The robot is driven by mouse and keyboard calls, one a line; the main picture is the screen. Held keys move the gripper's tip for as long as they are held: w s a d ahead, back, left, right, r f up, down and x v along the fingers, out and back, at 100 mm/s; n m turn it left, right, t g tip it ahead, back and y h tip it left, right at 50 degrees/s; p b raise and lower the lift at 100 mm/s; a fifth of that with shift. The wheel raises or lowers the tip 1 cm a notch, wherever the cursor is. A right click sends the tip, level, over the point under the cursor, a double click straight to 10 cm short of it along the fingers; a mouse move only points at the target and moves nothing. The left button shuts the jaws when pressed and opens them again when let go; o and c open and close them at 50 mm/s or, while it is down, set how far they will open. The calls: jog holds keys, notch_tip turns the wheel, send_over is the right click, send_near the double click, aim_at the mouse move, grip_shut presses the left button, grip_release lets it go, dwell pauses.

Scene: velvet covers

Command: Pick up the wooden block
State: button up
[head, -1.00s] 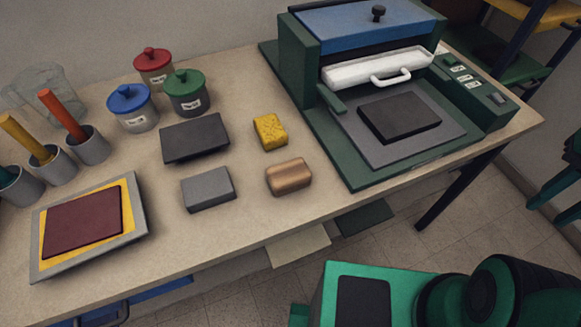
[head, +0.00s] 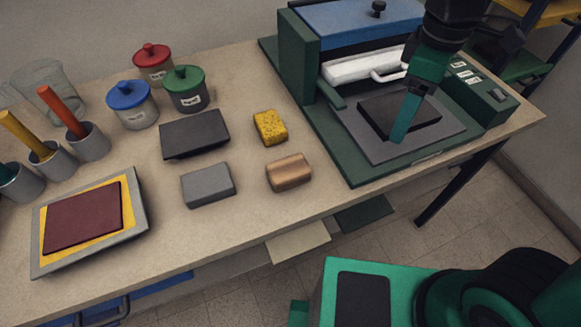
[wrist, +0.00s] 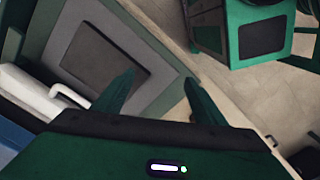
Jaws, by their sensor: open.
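The wooden block (head: 289,172) is brown with rounded edges. It lies on the table near the front edge, in front of the yellow sponge and right of the grey block. My gripper (head: 405,118) is above the green press at the right, well to the right of the wooden block and apart from it. In the wrist view my gripper's two green fingers (wrist: 155,98) are spread with nothing between them. The wooden block does not show in the wrist view.
A yellow sponge (head: 270,127), a grey block (head: 208,185) and a dark plate (head: 194,134) lie close to the wooden block. The green press (head: 300,75) with its white-handled roller stands at the right. Lidded jars (head: 132,108) and cups stand at the left.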

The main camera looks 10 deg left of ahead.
jog(key=s+a+n, duration=0.3)
jog(key=a+n, duration=0.4)
jog(key=a, duration=0.7)
jog(key=n, duration=0.4)
send_near(289, 166)
jog(key=shift+f, duration=0.3)
notch_tip(289, 166, down, 10)
jog(key=shift+f, duration=0.1)
jog(key=c, duration=1.2)
